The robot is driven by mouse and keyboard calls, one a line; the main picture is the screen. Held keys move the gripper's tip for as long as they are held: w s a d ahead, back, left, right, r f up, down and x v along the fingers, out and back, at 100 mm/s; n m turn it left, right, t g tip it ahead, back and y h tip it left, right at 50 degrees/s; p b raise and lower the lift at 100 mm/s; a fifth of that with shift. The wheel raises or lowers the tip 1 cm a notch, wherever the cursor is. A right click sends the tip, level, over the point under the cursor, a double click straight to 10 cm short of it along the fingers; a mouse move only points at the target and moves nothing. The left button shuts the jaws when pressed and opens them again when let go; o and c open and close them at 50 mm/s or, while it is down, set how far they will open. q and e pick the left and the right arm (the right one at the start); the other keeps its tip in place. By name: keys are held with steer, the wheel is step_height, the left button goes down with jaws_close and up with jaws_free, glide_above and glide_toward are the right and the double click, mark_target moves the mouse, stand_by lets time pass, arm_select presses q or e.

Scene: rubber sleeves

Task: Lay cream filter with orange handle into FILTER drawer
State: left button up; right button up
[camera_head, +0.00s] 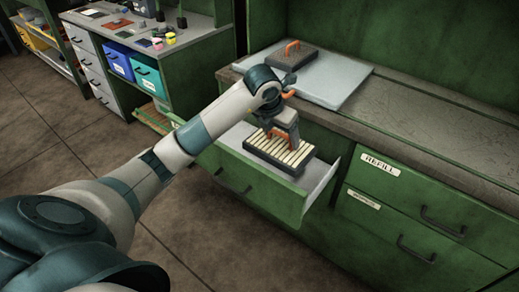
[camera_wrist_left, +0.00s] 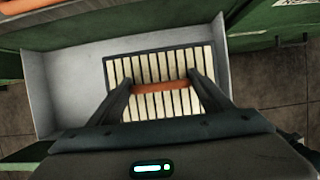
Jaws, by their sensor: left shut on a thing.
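The cream filter (camera_head: 272,153) has pale slats in a dark frame and an orange handle. In the head view it is in or just over the open green drawer (camera_head: 253,190), whose inside is light grey; I cannot tell if it touches the drawer floor. My left gripper (camera_head: 287,138) is above it, shut on the orange handle. The left wrist view shows the filter (camera_wrist_left: 140,68) from above, its orange handle (camera_wrist_left: 160,87) between the two fingers, with the drawer's grey floor (camera_wrist_left: 75,85) to the left. The open drawer's label is not readable. My right gripper is not in view.
A dark filter with an orange handle (camera_head: 293,57) lies on a pale mat (camera_head: 340,82) on the counter above. A closed drawer labelled REFILL (camera_head: 400,190) is to the right. A bench with blue bins (camera_head: 118,63) stands at the back left.

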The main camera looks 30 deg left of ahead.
mark_target(260, 131)
arm_select(q)
steer(key=w+a+f, duration=0.1)
steer(key=a+f, duration=0.1)
steer(key=a, duration=0.1)
steer(key=w+a+f, duration=0.2)
steer(key=a, duration=0.1)
steer(key=w+a+f+p, duration=0.1)
steer(key=a+f, duration=0.1)
steer(key=a, duration=0.2)
steer(key=shift+w+a+f, duration=0.1)
steer(key=shift+w+f, duration=0.05)
steer(key=shift+f, duration=0.15)
steer(key=shift+a+f, duration=0.1)
steer(key=shift+a, duration=0.05)
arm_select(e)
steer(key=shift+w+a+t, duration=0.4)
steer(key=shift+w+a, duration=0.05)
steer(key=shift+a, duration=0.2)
arm_select(q)
steer(key=shift+f, duration=0.3)
step_height(260, 131, down, 3)
steer(key=shift+r+p, duration=0.1)
steer(key=shift+p, duration=0.35)
steer(key=shift+f, duration=0.35)
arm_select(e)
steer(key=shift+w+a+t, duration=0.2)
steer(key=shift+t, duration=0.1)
